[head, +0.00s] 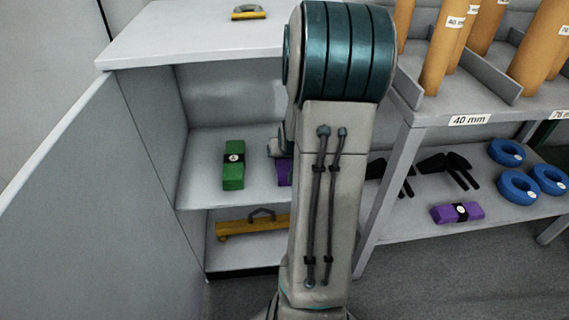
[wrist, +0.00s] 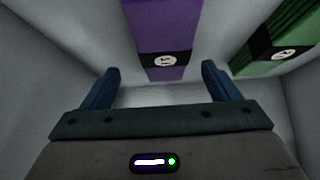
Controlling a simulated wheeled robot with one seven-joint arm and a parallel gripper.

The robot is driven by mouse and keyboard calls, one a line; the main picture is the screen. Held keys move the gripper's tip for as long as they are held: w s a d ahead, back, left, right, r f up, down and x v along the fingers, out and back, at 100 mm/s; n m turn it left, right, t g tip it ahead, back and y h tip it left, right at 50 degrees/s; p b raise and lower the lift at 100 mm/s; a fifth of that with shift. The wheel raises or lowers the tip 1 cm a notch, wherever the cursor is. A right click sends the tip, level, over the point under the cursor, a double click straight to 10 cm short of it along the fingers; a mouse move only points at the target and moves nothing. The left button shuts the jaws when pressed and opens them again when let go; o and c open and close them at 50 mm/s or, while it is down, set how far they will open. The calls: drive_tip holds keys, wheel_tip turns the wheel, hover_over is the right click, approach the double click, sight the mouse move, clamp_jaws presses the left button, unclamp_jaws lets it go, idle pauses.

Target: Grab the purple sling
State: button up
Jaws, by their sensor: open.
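A purple sling (wrist: 160,28), a folded bundle with a black band and a round white label, lies ahead of my gripper (wrist: 160,90) in the wrist view. The gripper is open and empty, with its two blue fingers spread to either side below the sling's near end. In the head view a strip of this purple sling (head: 284,172) shows on the cabinet's upper inside shelf, mostly hidden behind my arm. My gripper is hidden by the arm there.
A green sling (head: 233,165) lies beside the purple one in the cabinet; it also shows in the wrist view (wrist: 280,45). The cabinet door (head: 75,200) stands open at left. A yellow tool (head: 252,222) lies below. Blue rings (head: 518,186) sit on the rack.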

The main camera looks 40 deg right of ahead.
drive_tip(key=shift+a+b+x, duration=0.1)
drive_tip(key=shift+b+x, duration=0.7)
drive_tip(key=shift+x, duration=0.55)
drive_tip(key=shift+a+b+x, duration=0.15)
drive_tip(key=shift+b+x, duration=0.6)
drive_tip(key=shift+x, duration=0.65)
drive_tip(key=shift+w+r, duration=0.1)
drive_tip(key=c, duration=1.3)
drive_tip(key=shift+r, duration=0.1)
